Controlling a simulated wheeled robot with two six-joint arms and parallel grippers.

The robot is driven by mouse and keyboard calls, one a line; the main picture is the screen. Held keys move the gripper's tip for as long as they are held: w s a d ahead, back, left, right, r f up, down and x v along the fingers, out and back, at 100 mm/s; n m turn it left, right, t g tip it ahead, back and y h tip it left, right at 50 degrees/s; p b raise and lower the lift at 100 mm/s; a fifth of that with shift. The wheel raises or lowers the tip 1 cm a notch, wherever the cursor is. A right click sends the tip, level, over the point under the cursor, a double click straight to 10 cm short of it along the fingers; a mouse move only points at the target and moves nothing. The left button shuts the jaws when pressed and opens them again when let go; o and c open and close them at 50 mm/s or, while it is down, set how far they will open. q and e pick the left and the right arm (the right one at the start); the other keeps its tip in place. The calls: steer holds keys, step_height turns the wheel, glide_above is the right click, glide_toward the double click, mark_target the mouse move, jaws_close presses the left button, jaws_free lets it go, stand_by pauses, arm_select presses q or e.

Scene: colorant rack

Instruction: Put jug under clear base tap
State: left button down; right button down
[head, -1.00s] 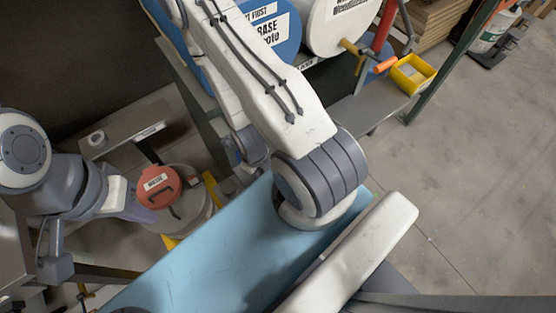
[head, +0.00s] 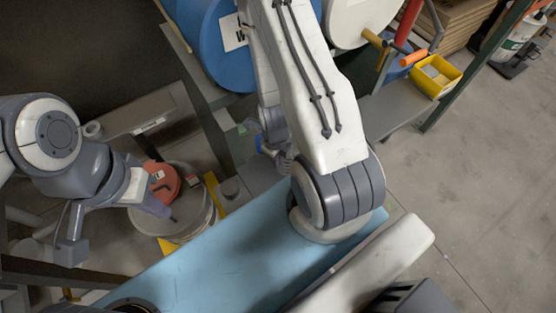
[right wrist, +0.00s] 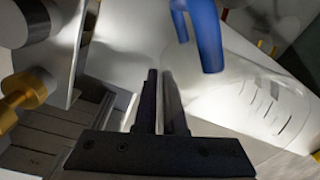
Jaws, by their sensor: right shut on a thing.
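The clear jug (right wrist: 262,108), with dark graduation marks and a blue handle (right wrist: 208,35), fills the right of the right wrist view. My right gripper (right wrist: 165,85) is shut on the jug, its dark fingers close together; the exact contact is not clear. In the head view my right arm hides most of the gripper and jug; a small blue part (head: 262,142) shows beside the wrist. A brass tap (right wrist: 25,95) shows at left in the right wrist view, apart from the jug.
A blue drum (head: 205,45) and a white drum (head: 355,18) stand on the rack at the back. Open floor lies at right.

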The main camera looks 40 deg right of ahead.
steer(key=shift+f, duration=0.2)
steer(key=c, duration=1)
jaws_free()
steer(key=shift+r, duration=0.1)
